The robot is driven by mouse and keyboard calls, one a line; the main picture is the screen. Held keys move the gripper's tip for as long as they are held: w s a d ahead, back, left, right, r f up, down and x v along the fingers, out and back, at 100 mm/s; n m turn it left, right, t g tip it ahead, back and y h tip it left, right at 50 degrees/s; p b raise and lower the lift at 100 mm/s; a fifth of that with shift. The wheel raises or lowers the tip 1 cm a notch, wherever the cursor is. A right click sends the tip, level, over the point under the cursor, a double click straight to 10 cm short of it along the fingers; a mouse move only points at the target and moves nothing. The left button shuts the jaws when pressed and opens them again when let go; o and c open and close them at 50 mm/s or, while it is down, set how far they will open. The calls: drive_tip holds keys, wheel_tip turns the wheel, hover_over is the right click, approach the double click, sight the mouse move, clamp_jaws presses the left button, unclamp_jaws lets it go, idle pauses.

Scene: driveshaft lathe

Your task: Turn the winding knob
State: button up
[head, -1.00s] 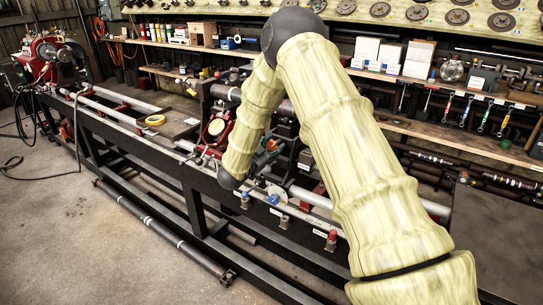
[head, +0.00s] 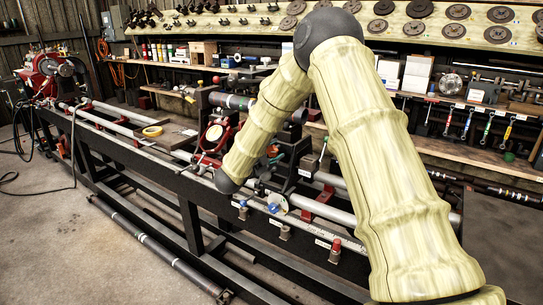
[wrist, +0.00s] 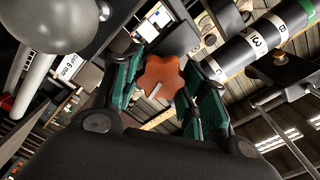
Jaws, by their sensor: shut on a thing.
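The winding knob is an orange, star-shaped knob (wrist: 164,76) with a pale mark on its face, in the middle of the wrist view. My gripper (wrist: 160,86) has its green-padded fingers on either side of the knob and is shut on it. In the head view my gripper (head: 274,156) shows only as a small dark and teal part at the lathe bench, behind my forearm.
A printed grey cylinder (wrist: 252,45) lies close right of my fingers. Shelves stand behind.

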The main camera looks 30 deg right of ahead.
drive_tip(key=shift+f, duration=0.15)
drive_tip(key=o, duration=1)
drive_tip(key=shift+o, duration=0.2)
drive_tip(key=shift+a, duration=0.15)
drive_tip(key=v, duration=1.1)
drive_tip(key=shift+s+a, duration=0.2)
drive_tip(key=shift+a, duration=0.15)
